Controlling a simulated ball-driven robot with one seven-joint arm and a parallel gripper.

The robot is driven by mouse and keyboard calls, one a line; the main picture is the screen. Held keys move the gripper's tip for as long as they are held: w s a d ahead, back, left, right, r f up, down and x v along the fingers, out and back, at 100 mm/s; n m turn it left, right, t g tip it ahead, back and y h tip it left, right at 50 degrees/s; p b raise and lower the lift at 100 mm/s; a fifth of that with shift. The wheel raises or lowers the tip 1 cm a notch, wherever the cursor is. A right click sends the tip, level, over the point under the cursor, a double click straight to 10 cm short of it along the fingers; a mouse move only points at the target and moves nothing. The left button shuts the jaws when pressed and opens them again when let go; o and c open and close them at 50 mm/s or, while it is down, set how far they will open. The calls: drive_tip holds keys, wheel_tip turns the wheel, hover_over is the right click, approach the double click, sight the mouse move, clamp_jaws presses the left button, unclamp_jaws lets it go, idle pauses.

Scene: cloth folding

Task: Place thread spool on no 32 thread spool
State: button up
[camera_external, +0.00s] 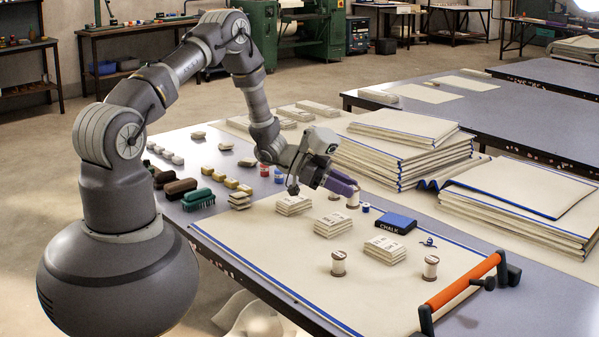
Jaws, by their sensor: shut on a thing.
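My gripper (350,188), with purple fingers, is above the middle of the cream cloth. It is shut on a pale thread spool (353,200), which shows at the fingertips, partly hidden by them. I cannot tell whether the spool touches the surface. Two similar pale spools with brown ends stand upright nearer the camera, a left one (338,264) and a right one (431,267). Small labelled stacks lie on the cloth: a left one (294,206), a middle one (334,225) and a right one (385,250). Their numbers are too small to read, so I cannot tell which spool is no 32.
A blue chalk box (396,223) and a small blue spool (365,208) are right of my gripper. An orange-handled bar (463,281) stands at the front right. Tall folded cloth stacks (402,150) rise behind. Brushes (198,200) lie left. The cloth's front part is mostly clear.

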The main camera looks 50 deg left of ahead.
drive_tip(key=s+d+r+m+g+h+p, duration=0.1)
drive_tip(key=s+d+m+g, duration=0.1)
drive_tip(key=s+d, duration=0.6)
drive_tip(key=s+d+m+g+h, duration=0.1)
drive_tip(key=s+d+m+g, duration=0.15)
drive_tip(key=s+d, duration=0.55)
drive_tip(key=b, duration=0.6)
hover_over(431, 268)
drive_tip(key=w+a, duration=0.1)
drive_tip(key=a, duration=0.2)
drive_tip(key=shift+a+f, duration=0.1)
drive_tip(key=shift+f, duration=2.3)
drive_tip(key=shift+f, duration=0.1)
drive_tip(key=o, duration=1)
